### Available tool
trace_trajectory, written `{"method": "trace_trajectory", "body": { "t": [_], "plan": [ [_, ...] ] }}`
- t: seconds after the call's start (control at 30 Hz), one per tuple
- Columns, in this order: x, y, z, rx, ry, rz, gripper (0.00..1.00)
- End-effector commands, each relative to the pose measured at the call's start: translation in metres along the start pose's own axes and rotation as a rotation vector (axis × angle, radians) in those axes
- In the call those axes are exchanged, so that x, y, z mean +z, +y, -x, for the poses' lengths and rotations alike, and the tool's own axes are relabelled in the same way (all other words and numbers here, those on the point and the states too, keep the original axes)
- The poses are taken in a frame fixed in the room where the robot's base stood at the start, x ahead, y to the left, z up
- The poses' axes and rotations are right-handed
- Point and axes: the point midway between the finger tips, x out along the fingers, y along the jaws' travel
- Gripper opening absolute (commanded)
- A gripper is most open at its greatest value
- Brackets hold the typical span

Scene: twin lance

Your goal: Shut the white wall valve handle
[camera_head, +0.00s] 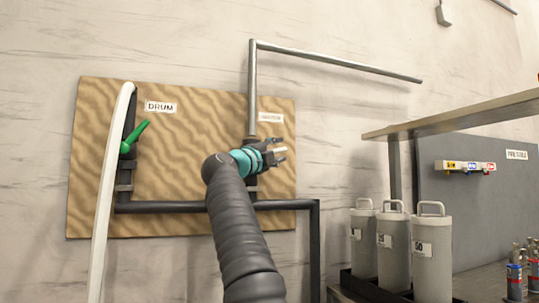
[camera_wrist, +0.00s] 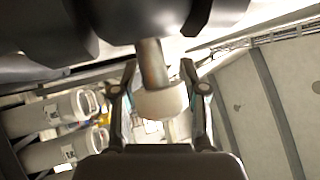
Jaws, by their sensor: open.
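My gripper (camera_head: 279,153) is in front of the wooden wall board, at the right-hand vertical pipe below a small label. In the wrist view my gripper (camera_wrist: 159,68) is open, with one finger on each side of a white rounded piece (camera_wrist: 160,103) on a short metal stem. This looks like the white valve handle, seen nearly end-on. I cannot tell whether either finger touches it. In the head view my gripper and arm hide the white handle.
A green handle (camera_head: 135,136) sits on the left pipe beside the DRUM label (camera_head: 160,107). A white hose (camera_head: 107,190) hangs at the board's left. Grey canisters (camera_head: 431,250) stand at the lower right under a shelf (camera_head: 460,112).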

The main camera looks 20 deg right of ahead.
Motion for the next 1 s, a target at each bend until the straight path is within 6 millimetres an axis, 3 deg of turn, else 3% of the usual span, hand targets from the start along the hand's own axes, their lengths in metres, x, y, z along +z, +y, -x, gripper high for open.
{"method": "trace_trajectory", "body": {
  "t": [0.57,1.0],
  "plan": [
    [0.000,-0.001,0.024,0.001,-0.001,0.001,0.42],
    [0.000,-0.001,0.080,0.001,-0.003,0.000,0.42]
  ]
}}
